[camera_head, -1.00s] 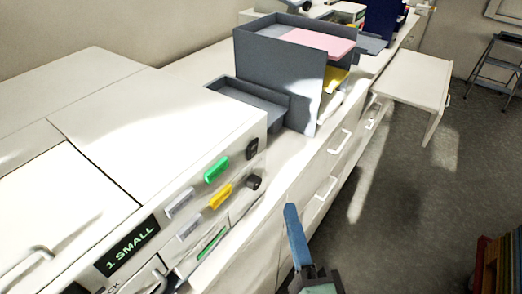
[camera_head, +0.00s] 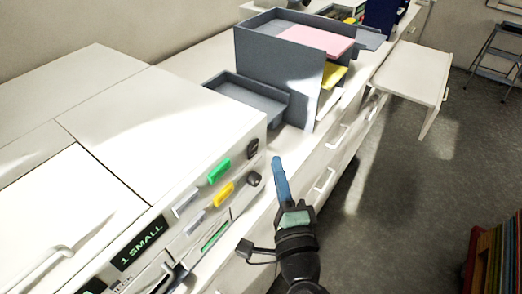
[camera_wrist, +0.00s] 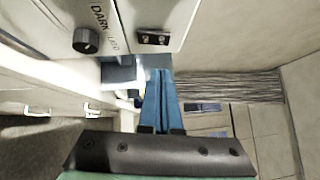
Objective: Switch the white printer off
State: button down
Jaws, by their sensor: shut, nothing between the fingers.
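The white printer (camera_head: 165,115) fills the left of the head view. Its front panel has a lit display (camera_head: 140,243) reading "1 SMALL", a green button (camera_head: 219,171), a yellow button (camera_head: 223,194) and a dark knob (camera_head: 254,180). A black rocker switch (camera_head: 253,149) sits near the panel's right end. In the wrist view the switch (camera_wrist: 153,37) and the knob (camera_wrist: 86,40), marked "DARK", are at the top. My gripper (camera_head: 277,160) has its blue fingers shut and empty. The fingertips (camera_wrist: 158,72) are in front of the panel near the switch, apparently apart from it.
Grey trays (camera_head: 278,65) with pink and yellow paper stand on the counter beyond the printer. White drawers (camera_head: 328,165) with handles run below. A pulled-out white board (camera_head: 410,75) juts over the floor. The floor (camera_head: 390,190) at right is mostly clear.

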aim_at(253, 149)
jog(key=shift+w+a+r+p, duration=0.15)
jog(key=shift+w+a+p, duration=0.4)
jog(key=shift+a, duration=0.3)
jog(key=shift+w+a+r+p, duration=0.1)
jog(key=shift+w+a+p, duration=0.2)
jog(key=shift+w+a, duration=0.4)
jog(key=shift+s+a, duration=0.1)
jog(key=shift+r, duration=0.1)
